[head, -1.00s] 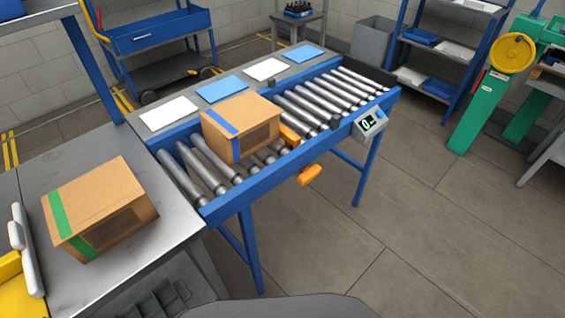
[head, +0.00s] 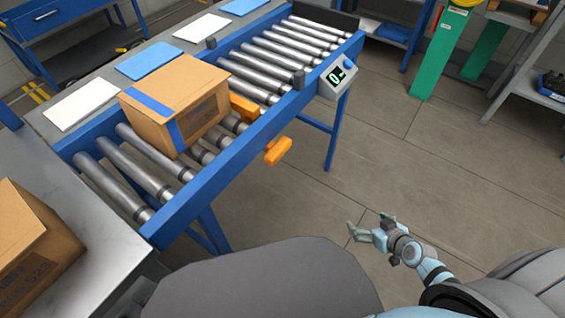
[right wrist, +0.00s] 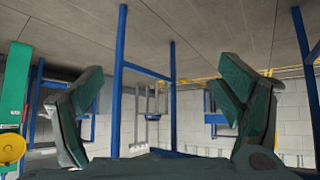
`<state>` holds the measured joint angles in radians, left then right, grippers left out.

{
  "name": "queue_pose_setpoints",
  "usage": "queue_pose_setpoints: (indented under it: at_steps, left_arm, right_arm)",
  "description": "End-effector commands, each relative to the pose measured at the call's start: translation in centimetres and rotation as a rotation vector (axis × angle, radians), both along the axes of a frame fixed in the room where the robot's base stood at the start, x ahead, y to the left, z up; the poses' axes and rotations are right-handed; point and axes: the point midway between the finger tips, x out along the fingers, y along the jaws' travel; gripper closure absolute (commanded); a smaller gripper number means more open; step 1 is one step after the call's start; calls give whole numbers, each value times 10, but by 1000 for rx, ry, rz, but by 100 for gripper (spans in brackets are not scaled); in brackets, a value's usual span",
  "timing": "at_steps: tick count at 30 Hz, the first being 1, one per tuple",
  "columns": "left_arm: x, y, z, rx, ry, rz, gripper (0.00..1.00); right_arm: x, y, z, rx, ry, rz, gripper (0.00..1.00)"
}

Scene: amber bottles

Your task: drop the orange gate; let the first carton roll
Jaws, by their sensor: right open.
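A carton with a blue tape strip (head: 178,105) sits on the rollers of the blue-framed conveyor (head: 212,172). The orange gate (head: 244,106) stands up just past the carton's right side, and its orange handle (head: 277,151) sticks out from the conveyor's near side. I cannot tell whether carton and gate touch. A second carton (head: 28,258) is on the grey table at the left, cut off by the picture edge. My right gripper (head: 367,228) is open and empty over the floor, apart from the conveyor; its spread fingers show in the right wrist view (right wrist: 165,100). My left gripper is not in view.
A small display box (head: 338,76) reading 0 is fixed to the conveyor's near rail. Blue and white sheets (head: 146,61) lie along the far side ledge. The rollers beyond the gate are empty.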

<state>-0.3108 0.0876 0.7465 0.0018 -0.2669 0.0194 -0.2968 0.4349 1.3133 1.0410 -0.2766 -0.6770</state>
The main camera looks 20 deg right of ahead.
Motion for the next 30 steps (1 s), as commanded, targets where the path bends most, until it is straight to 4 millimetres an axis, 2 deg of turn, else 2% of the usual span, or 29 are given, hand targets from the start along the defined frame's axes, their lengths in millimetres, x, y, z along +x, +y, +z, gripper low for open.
queue_pose_setpoints:
  at_steps: [1, 2, 3, 4, 6, 9, 10, 13, 17, 22, 25, 30]
  left_arm:
    - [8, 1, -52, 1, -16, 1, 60]
    - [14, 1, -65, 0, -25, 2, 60]
    - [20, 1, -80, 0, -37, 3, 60]
    - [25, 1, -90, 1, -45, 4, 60]
    - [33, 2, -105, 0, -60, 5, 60]
    - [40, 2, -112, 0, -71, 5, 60]
    - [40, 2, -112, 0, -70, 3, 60]
    - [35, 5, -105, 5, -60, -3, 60]
    - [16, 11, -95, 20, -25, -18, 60]
    - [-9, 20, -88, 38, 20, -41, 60]
    - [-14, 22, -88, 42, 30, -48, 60]
    - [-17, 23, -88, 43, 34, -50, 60]
  right_arm:
    - [43, 10, 12, 36, -157, 89, 5]
    - [63, 24, 42, 66, -254, 155, 5]
    - [80, 46, 81, 107, -370, 245, 5]
    - [86, 64, 108, 139, -446, 312, 5]
    - [85, 101, 160, 204, -581, 447, 5]
    - [73, 134, 207, 268, -685, 562, 5]
    - [71, 139, 215, 279, -700, 577, 5]
    - [74, 147, 230, 292, -724, 591, 5]
    - [90, 160, 234, 295, -721, 584, 5]
    - [132, 194, 233, 296, -719, 582, 5]
    - [152, 212, 229, 295, -715, 584, 5]
    - [173, 229, 227, 293, -712, 584, 5]
